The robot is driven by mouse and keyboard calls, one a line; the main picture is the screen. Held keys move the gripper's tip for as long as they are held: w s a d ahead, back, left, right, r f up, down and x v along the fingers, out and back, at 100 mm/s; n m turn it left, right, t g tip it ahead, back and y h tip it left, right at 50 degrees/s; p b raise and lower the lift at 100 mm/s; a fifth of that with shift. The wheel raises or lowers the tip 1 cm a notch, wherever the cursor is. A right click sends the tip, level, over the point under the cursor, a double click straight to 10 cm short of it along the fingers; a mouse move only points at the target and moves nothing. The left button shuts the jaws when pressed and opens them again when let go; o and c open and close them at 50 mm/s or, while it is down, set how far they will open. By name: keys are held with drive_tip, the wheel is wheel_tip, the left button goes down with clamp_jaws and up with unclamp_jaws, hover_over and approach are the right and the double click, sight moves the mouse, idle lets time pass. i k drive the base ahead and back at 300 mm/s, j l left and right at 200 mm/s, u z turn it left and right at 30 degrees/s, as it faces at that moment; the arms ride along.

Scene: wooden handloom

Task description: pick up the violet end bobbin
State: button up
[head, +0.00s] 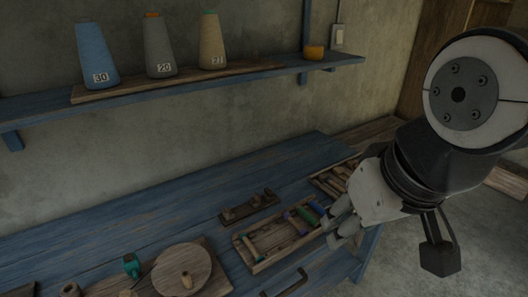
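A shallow wooden tray (262,266) on the blue table holds several small bobbins. A violet bobbin (291,216) seems to lie in its back right part, next to others that are green and blue. It is small and dark, and I cannot make out its ends. My gripper (334,229) hangs at the right end of this tray, pointing down and left, close to the blue and green bobbins. Its grey fingers overlap the tray's right end and hide part of it. I cannot tell the gap between the fingers, and I see nothing held.
A second tray (322,187) with wooden pieces lies behind, partly hidden by my arm. A dark wooden rack (249,207) stands behind the first tray. A round wooden disc (182,270) lies front left. A shelf (180,91) holds numbered cones. The table's left middle is clear.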

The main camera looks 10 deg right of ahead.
sight(286, 216)
drive_tip(key=l+u, duration=0.15)
drive_tip(key=l, duration=0.45)
drive_tip(key=i, duration=0.5)
drive_tip(key=l, duration=1)
